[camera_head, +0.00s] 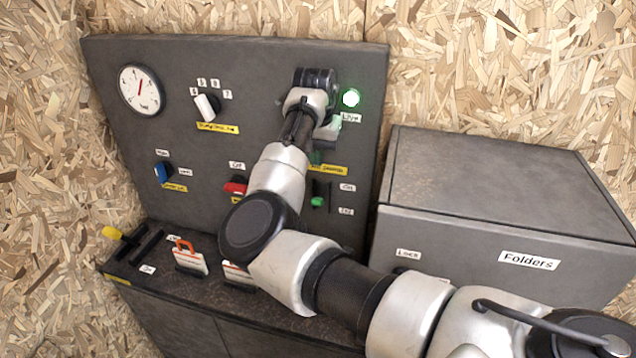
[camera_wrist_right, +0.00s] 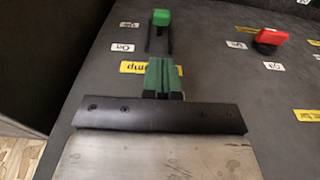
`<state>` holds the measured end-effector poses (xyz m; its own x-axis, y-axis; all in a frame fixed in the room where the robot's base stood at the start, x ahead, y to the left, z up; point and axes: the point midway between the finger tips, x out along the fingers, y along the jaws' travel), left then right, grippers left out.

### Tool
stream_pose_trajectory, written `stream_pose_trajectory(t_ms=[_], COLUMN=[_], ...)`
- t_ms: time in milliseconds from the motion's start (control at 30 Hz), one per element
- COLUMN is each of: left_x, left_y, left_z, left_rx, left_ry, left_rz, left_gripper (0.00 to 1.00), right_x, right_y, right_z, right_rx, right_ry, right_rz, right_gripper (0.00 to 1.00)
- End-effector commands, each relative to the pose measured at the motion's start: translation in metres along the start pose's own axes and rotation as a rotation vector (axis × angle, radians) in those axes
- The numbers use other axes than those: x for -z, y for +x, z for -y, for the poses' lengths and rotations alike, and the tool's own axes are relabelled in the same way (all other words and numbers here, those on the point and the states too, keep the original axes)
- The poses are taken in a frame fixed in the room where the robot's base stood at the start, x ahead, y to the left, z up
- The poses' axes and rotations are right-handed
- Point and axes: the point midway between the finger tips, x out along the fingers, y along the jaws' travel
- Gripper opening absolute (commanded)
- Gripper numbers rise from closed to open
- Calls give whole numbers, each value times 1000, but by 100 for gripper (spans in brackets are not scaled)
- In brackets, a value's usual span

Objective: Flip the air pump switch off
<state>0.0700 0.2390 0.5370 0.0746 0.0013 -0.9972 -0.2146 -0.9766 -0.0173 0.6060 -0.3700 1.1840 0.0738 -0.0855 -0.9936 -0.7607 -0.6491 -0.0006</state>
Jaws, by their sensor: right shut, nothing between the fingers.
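A green switch (camera_head: 317,201) sits in a dark upright slot on the grey panel, below a partly covered yellow label (camera_head: 328,170). In the right wrist view the green switch (camera_wrist_right: 162,18) is at the slot's far end, away from the yellow label (camera_wrist_right: 150,68), whose visible letters end in "mp". A tag (camera_wrist_right: 122,48) by the slot's nearer end reads "On"; the other tag is hard to read. My right gripper (camera_head: 316,158) is shut and empty just above the slot, its green fingertips (camera_wrist_right: 163,78) over the label, apart from the switch. My left gripper is not in view.
A red switch (camera_head: 235,187), a blue switch (camera_head: 164,172) and a white knob (camera_head: 207,107) are on the panel. A green lamp (camera_head: 351,97) glows at upper right. A grey box labelled Folders (camera_head: 505,190) stands to the right. My right arm covers part of the panel.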

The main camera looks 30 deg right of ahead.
Motion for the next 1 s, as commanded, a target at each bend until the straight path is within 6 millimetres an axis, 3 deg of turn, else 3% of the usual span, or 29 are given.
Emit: stream_pose_trajectory(t_ms=[167,600,1000], left_x=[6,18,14], left_y=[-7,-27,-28], left_z=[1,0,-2], left_rx=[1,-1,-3], left_ry=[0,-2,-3], left_rz=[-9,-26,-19], left_gripper=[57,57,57], right_x=[-1,-1,0], right_y=[18,90,99], right_z=[0,0,0], right_rx=[-2,-1,0], right_ry=[-1,-1,1], right_rz=[5,4,1], right_gripper=[0,0,0])
